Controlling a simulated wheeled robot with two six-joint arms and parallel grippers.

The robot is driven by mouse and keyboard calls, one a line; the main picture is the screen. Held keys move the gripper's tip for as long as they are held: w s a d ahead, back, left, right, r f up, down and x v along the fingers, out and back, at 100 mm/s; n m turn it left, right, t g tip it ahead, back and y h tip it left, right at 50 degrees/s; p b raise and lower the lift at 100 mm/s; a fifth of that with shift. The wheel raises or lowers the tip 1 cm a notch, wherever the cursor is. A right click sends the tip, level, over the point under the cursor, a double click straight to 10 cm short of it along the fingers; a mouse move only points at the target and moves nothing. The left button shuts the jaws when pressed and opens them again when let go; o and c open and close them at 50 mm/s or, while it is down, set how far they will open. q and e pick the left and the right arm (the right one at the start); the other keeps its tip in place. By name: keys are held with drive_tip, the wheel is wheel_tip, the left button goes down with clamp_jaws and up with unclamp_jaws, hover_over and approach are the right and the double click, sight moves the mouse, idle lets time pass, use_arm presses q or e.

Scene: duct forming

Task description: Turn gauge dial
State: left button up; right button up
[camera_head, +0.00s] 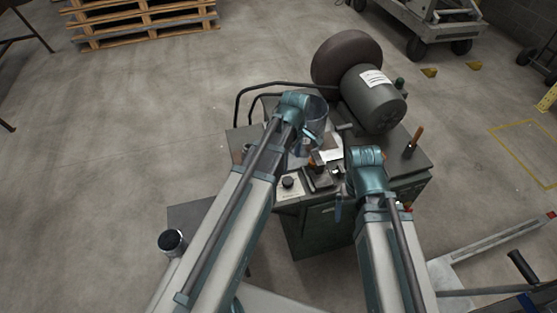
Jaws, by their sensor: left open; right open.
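A small black knob (288,182) stands on a pale plate on the near left of the green machine's top; it looks like the gauge dial, though its markings are too small to read. My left gripper (312,138) is above the machine top, beyond and to the right of the knob, apart from it. It is open, and its fingers are partly hidden by its wrist. My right gripper (339,205) is at the machine's front edge, right of the knob. It is open and mostly hidden behind its wrist. Neither appears to hold anything.
The green machine (325,236) carries a dark motor (374,98), a large brown disc (345,55) and an upright orange-handled tool (415,139). A black bent rail (250,88) rises behind. Wooden pallets (140,20) and a cart (425,20) stand farther back.

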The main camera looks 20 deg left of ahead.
sight(288, 181)
use_arm(q)
drive_tip(key=shift+n, duration=0.5)
drive_tip(key=f+b, duration=0.9)
drive_tip(key=w+a+f+b, duration=0.1)
drive_tip(key=f+b, duration=0.3)
drive_tip(key=shift+f+b, duration=0.15)
drive_tip(key=shift+b, duration=0.25)
clamp_jaws()
